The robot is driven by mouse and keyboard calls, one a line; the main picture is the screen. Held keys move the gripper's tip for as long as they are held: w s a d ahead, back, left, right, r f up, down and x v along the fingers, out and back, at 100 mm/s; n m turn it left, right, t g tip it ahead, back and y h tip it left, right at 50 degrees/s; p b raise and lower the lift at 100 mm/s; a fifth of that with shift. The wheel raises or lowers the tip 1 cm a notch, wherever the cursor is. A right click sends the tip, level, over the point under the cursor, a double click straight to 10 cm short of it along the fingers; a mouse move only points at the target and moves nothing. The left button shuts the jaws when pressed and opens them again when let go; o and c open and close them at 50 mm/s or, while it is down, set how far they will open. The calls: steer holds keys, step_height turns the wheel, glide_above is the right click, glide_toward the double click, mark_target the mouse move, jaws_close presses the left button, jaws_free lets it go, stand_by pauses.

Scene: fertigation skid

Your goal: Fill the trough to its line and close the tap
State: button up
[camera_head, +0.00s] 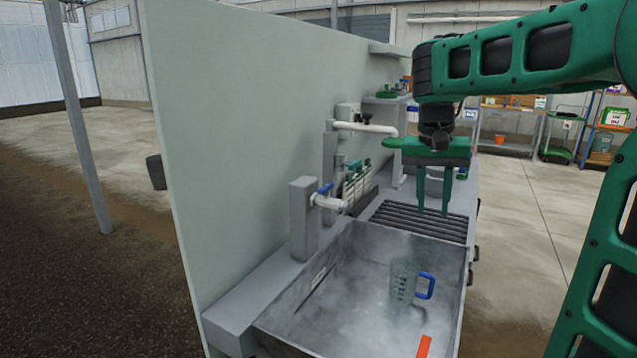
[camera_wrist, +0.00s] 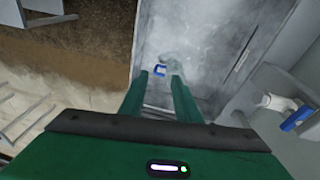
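The metal trough (camera_head: 345,240) fills the lower middle of the head view; it also shows in the wrist view (camera_wrist: 225,30). I cannot tell its water level. A small pale mark (camera_head: 319,277) is on its left inner wall. The tap (camera_head: 328,201) has a white spout and a blue lever (camera_head: 326,189) and stands on a grey post at the trough's back left. It shows at the right of the wrist view (camera_wrist: 278,104). I see no clear stream from it. My gripper (camera_head: 434,211) is open and empty above the slatted rack, fingers pointing down, apart from the tap.
A clear jug (camera_head: 402,281) with a blue handle is in the trough. An orange strip (camera_head: 424,346) shows near the front right. The slatted rack (camera_head: 420,221) lies behind the trough. A second white pipe (camera_head: 365,128) juts from the tall panel (camera_head: 235,130).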

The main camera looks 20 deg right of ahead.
steer(key=w+a+r+t+h, duration=0.1)
steer(key=w+a+r, duration=0.5)
steer(key=w+a, duration=0.55)
steer(key=m+t, duration=0.1)
steer(key=t, duration=0.1)
glide_toward(326, 186)
steer(key=x, duration=0.7)
steer(key=shift+w+f, duration=0.15)
steer(key=shift+f, duration=0.15)
